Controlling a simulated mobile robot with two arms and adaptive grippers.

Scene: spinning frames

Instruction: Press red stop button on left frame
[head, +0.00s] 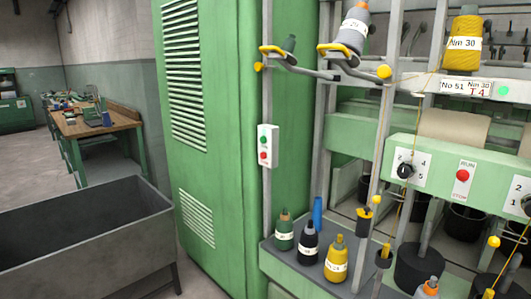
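A small white button box (268,146) is fixed to a grey upright post at the left end of the spinning frame, beside the green cabinet. It carries a red button (263,155) below a green button (264,140). I cannot tell from this view which button the task means. Neither of my grippers is in view, and nothing covers the buttons.
A large green cabinet (208,120) stands left of the frame. A grey metal bin (85,240) fills the lower left. Yarn cones, including a yellow cone (336,262), stand on the frame's low shelf. A rotary knob (405,170) is on the panel. A wooden workbench (95,124) is behind.

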